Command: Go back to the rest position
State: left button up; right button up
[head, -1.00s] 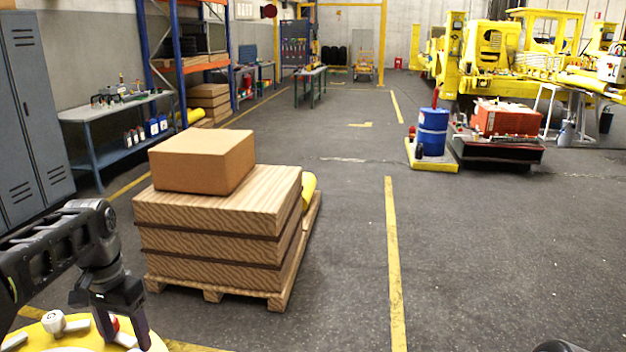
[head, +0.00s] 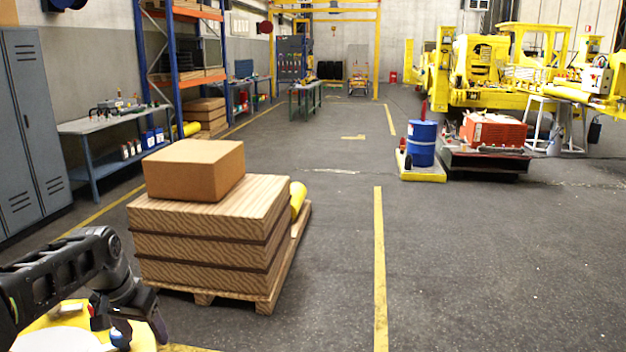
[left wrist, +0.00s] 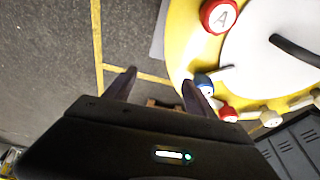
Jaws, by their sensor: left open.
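My left gripper (head: 146,322) is at the lower left of the head view, by the edge of a round yellow thing (head: 70,318) with a white top. In the left wrist view the two fingers of the left gripper (left wrist: 160,90) stand apart with nothing between them. There the yellow thing (left wrist: 183,35) fills the upper right. It carries a red knob marked A (left wrist: 219,16), a blue knob (left wrist: 204,82) close to one finger, and a smaller red knob (left wrist: 228,112). I cannot tell whether the finger touches the blue knob. My right gripper is out of view.
A pallet of wooden crates (head: 205,245) with a cardboard box (head: 195,170) on top stands just beyond my left arm. Grey lockers (head: 35,130) and a workbench (head: 105,125) line the left wall. A blue barrel (head: 421,143) stands further right. The floor at the right is clear.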

pick_arm(q)
jog(key=d+f+n+t+h, duration=0.1)
jog(key=d+f, duration=0.8)
jog(key=f, duration=0.3)
jog(key=d+f+n+t+h, duration=0.1)
jog(key=d+f, duration=0.8)
jog(key=f, duration=0.3)
jog(key=s+d+f+g, duration=0.1)
jog(key=s+d+f, duration=0.3)
jog(key=s, duration=0.5)
jog(key=s+d+f+g+h, duration=0.1)
jog(key=s+d+f+g, duration=0.1)
jog(key=s+d+f, duration=0.3)
jog(key=s+d+f+g+h, duration=0.1)
jog(key=s+d+f, duration=0.3)
jog(key=s, duration=0.8)
notch_tip(320, 180, down, 2)
jog(key=shift+s+d+f, duration=0.15)
jog(key=shift+s, duration=0.25)
